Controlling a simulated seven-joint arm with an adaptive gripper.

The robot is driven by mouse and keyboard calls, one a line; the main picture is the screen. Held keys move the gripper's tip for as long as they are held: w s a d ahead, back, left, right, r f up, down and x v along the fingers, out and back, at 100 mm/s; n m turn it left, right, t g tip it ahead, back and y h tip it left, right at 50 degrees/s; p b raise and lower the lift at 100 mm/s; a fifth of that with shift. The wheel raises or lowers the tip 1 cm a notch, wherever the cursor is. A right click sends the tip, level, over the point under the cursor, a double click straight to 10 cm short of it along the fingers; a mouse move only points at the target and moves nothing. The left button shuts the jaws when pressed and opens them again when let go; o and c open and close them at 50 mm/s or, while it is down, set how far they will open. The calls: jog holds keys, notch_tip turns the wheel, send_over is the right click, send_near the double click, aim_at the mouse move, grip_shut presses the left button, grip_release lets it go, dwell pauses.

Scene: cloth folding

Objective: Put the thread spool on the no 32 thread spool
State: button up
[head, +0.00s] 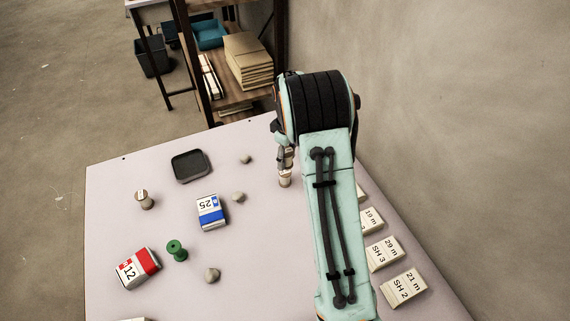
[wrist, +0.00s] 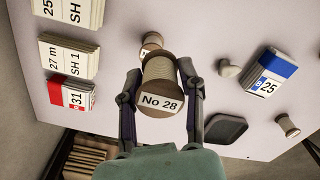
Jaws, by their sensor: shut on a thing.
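My gripper (wrist: 160,88) is shut on a thread spool (wrist: 160,70) with a brown rim and a white label reading "No 28". A second, similar spool (wrist: 152,40) shows just past the held one in the wrist view, partly hidden by it. I cannot read its label or tell whether the two touch. In the head view my gripper (head: 286,158) is at the far middle of the table, directly above a small spool shape (head: 285,181), and my arm hides part of this area.
Another spool (head: 145,199) stands at the left, with a green spool (head: 177,250) nearer.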

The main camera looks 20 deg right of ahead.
aim_at(285, 172)
jog(key=shift+w+d+f, duration=0.2)
jog(key=shift+w+f, duration=0.7)
jog(key=shift+f, duration=0.2)
jog(key=shift+w+f, duration=0.1)
jog(key=shift+f, duration=1.6)
jog(key=shift+f, duration=0.1)
jog(key=o, duration=1)
